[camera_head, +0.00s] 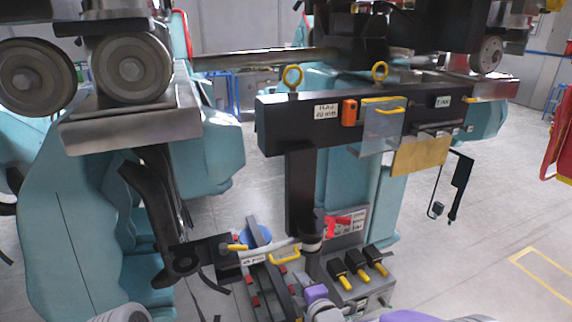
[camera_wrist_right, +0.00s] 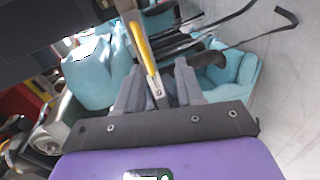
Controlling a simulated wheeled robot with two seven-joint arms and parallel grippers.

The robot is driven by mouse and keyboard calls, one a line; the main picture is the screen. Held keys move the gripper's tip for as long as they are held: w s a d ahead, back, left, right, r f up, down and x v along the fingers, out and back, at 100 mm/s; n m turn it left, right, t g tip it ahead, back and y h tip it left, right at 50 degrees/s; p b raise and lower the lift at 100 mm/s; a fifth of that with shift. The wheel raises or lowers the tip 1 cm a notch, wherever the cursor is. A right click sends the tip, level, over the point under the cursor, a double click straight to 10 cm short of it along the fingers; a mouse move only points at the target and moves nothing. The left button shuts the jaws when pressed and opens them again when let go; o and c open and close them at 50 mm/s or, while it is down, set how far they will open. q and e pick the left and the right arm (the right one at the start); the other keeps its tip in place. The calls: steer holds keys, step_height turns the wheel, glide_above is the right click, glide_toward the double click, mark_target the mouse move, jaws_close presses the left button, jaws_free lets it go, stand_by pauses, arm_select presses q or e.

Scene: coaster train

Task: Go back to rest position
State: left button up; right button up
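My right gripper (camera_head: 317,294) shows at the bottom centre of the head view, low in front of the black post of the train's coupling frame. In the right wrist view my right gripper (camera_wrist_right: 156,72) has its two grey fingers apart. A yellow bar with a labelled grey end (camera_wrist_right: 143,52) shows in the gap between them; I see no finger closed on it. My left gripper does not show clearly in the head view.
A black crossbeam (camera_head: 285,122) with yellow rings spans the centre. Black levers with yellow tips (camera_head: 352,275) stand right of my right gripper. A yellow handle (camera_head: 285,257) is just above it. Teal seats (camera_head: 85,225) fill the left; open floor (camera_head: 470,240) lies right.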

steer(key=s+d+f+m+g+h, duration=0.1)
steer(key=s+d+f+m+g, duration=0.2)
steer(key=f, duration=0.4)
steer(key=s+d+f+m+g+h, duration=0.1)
steer(key=s+f+m, duration=0.25)
steer(key=f, duration=0.35)
steer(key=s+d+f+m+g+h, duration=0.1)
steer(key=s+d+f+m+g, duration=0.15)
steer(key=f+m, duration=0.4)
steer(key=s+f+m+g+y, duration=0.1)
steer(key=s+f+m+g, duration=0.2)
steer(key=s, duration=0.6)
steer(key=s+a+f+m+g, duration=0.1)
steer(key=s+f+m+g, duration=0.3)
steer(key=s+f+m, duration=0.4)
steer(key=shift+s+a+f+y, duration=0.25)
steer(key=shift+s+f+y, duration=0.15)
steer(key=shift+f, duration=0.3)
steer(key=shift+w+a, duration=0.1)
